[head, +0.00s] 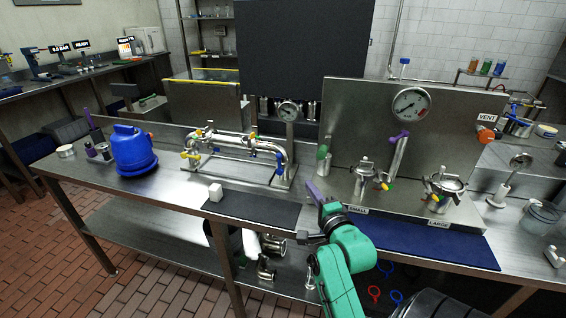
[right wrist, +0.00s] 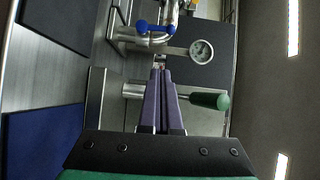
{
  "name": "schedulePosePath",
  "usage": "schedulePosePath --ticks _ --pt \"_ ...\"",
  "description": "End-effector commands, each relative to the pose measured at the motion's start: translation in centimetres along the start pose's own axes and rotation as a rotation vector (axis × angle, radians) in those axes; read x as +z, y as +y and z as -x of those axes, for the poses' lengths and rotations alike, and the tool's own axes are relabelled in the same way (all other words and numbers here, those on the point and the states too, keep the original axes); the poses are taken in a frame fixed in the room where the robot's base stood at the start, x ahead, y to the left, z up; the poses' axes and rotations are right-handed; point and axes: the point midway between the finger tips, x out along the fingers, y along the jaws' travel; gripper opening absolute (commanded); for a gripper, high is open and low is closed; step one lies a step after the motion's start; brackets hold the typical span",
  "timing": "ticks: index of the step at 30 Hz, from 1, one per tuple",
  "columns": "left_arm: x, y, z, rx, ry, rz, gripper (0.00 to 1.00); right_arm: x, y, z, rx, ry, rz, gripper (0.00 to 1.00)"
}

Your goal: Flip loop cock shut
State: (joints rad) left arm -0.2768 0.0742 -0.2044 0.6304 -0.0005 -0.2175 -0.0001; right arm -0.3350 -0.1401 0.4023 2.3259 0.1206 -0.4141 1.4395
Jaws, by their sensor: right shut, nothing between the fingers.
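A polished pipe loop (head: 235,142) with yellow handles (head: 192,157) and blue handles stands on the bench, left of centre. One blue handle (right wrist: 155,28) also shows at the top of the right wrist view. A green-handled lever (head: 323,152) is at the left end of the steel panel; its green grip (right wrist: 210,100) lies right of my fingers in the wrist view. I cannot tell which handle is the loop cock. My right gripper (head: 314,190) is shut and empty, its purple fingers (right wrist: 161,75) pointing toward the fittings. My left gripper is not in view.
A steel panel (head: 345,100) with a gauge (head: 410,104) and a purple handle (head: 399,140) stands right of my gripper. A dark mat (head: 252,207) lies in front of the loop.

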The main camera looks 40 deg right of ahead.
Motion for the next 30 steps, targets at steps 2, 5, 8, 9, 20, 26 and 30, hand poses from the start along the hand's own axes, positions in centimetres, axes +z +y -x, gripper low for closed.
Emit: schedulePosePath --ticks 2,5,8,9,20,26,30 --pt "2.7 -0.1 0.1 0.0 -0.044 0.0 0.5 0.0 0.0 0.0 0.0 0.0 0.001 0.0" --pt "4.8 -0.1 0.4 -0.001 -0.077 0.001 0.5 0.0 0.0 -0.4 0.0 -0.001 0.001 0.0" --pt "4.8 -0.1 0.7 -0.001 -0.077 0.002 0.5 0.1 -0.1 -1.6 -0.001 -0.002 0.001 0.0" --pt "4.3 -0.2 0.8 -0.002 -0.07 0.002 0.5 0.1 -0.2 -2.3 -0.002 -0.002 0.0 0.0" --pt "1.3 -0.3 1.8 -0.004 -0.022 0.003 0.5 0.0 -0.3 -10.2 -0.002 -0.001 0.003 0.0" --pt "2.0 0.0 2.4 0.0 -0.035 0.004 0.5 2.3 -0.1 -12.4 0.001 0.0 -0.001 0.0" --pt "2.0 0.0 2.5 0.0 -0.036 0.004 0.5 2.9 0.0 -12.9 0.001 -0.001 0.001 0.0"
